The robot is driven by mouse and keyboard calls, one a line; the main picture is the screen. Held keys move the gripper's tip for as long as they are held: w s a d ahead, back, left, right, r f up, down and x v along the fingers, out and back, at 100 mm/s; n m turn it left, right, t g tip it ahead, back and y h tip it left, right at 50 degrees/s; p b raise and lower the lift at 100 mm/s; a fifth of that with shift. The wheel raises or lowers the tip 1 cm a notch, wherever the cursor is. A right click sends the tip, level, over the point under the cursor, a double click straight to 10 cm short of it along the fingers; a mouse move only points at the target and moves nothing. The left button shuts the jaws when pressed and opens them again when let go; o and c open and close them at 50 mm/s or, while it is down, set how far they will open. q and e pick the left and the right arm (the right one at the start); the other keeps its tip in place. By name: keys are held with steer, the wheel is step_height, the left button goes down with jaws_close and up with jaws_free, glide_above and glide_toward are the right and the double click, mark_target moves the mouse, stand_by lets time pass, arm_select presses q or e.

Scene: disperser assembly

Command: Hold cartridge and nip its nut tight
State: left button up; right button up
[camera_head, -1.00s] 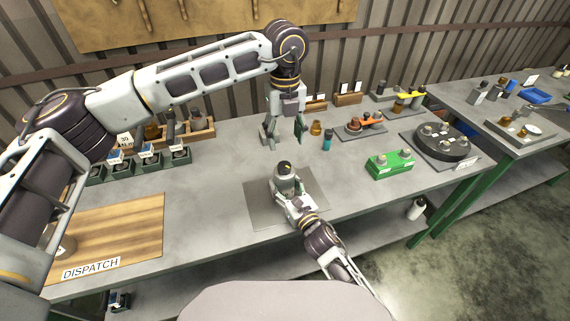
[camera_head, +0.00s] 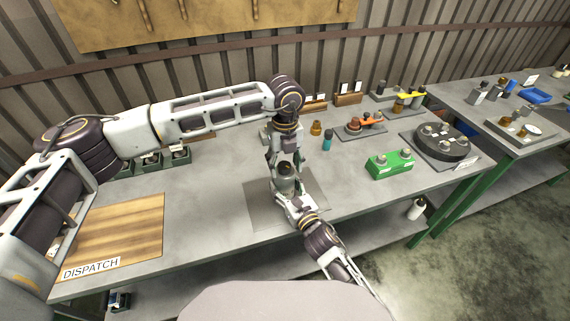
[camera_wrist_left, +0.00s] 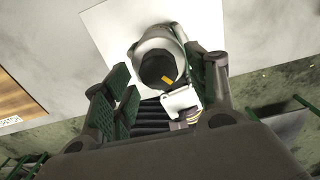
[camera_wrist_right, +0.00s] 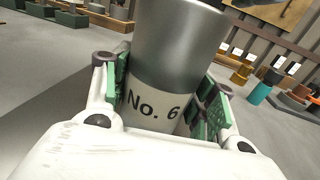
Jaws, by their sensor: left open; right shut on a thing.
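The cartridge is a grey metal cylinder with a pale band reading "No. 6" (camera_wrist_right: 152,108). It stands upright over a grey mat in the head view (camera_head: 286,181). My right gripper (camera_wrist_right: 165,100) is shut on its lower body, with green pads on both sides. In the left wrist view the dark round top of the cartridge, apparently its nut (camera_wrist_left: 156,70), shows a yellow mark. My left gripper (camera_head: 285,160) points down just above the cartridge. It is open, with the top showing between its fingers (camera_wrist_left: 160,85); contact cannot be told.
The grey mat (camera_head: 258,212) lies under the work. A teal bottle (camera_head: 327,141), an amber bottle (camera_head: 316,128) and a green block (camera_head: 390,164) stand to the right. A wooden DISPATCH board (camera_head: 125,230) lies at the left. The bench between is clear.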

arm_select(q)
steer(key=shift+f, duration=0.1)
steer(key=c, duration=1)
steer(key=shift+c, duration=0.2)
steer(key=shift+m, duration=0.4)
steer(key=m, duration=0.5)
steer(key=shift+a+m, duration=0.15)
steer(key=shift+m, duration=0.25)
steer(key=m, duration=0.6)
steer(key=shift+w+a, duration=0.1)
steer(key=shift+a, duration=0.05)
steer(key=shift+m, duration=0.3)
steer(key=o, duration=1)
